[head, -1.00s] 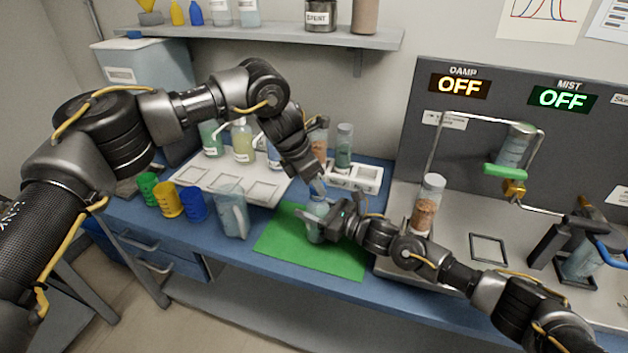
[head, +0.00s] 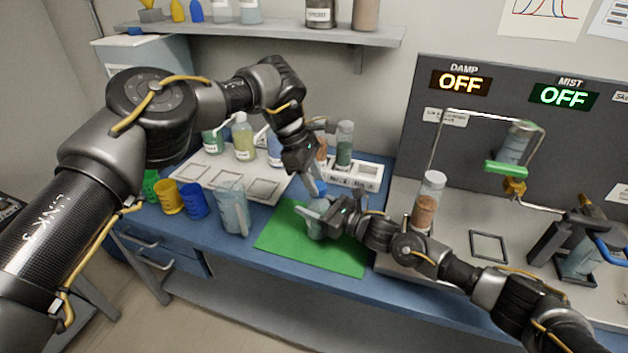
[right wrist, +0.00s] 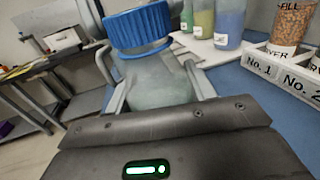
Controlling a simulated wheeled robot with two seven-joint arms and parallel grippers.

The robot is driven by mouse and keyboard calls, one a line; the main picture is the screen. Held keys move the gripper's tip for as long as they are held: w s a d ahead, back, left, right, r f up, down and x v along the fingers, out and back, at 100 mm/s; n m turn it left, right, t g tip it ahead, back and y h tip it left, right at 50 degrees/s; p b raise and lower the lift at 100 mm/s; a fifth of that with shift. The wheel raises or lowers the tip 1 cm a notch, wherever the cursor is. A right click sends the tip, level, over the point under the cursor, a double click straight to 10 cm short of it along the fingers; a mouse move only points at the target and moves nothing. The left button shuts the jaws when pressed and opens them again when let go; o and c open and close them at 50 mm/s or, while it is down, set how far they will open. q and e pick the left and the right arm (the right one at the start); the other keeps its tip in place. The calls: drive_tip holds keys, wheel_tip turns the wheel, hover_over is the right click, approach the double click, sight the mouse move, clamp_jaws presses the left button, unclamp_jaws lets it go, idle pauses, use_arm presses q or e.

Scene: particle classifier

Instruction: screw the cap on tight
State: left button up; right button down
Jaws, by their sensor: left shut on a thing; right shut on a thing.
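A clear bottle (head: 314,229) with pale contents stands on the green mat (head: 283,240). My right gripper (head: 322,216) is shut around the bottle's body from the right. In the right wrist view the bottle (right wrist: 162,88) sits between its fingers. A ribbed blue cap (right wrist: 138,28) is at the bottle's mouth; it also shows small in the head view (head: 320,188). My left gripper (head: 317,187) comes down from above and is shut on the cap. The threads are hidden, so I cannot tell how far the cap is seated.
A clear jug (head: 233,208) and coloured cups (head: 193,202) stand left of the mat. A white tray (head: 187,177) with bottles is behind. A rack (head: 366,177) with tubes is behind right. A grey device (head: 470,207) fills the right. The mat's front is clear.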

use_arm(q)
drive_tip(key=m, duration=0.1)
drive_tip(key=m+g, duration=0.1)
drive_tip(key=shift+w+d+m, duration=0.15)
drive_tip(key=shift+d+m, duration=0.05)
drive_tip(key=shift+m, duration=0.2)
drive_tip(key=shift+m+g+y, duration=0.3)
drive_tip(key=shift+m+y, duration=0.1)
drive_tip(key=shift+m, duration=0.5)
drive_tip(key=o, duration=1)
drive_tip(key=shift+c, duration=0.2)
drive_tip(key=shift+a+r, duration=0.1)
drive_tip(key=shift+r, duration=2.2)
drive_tip(key=shift+r, duration=0.1)
drive_tip(key=shift+c, duration=0.4)
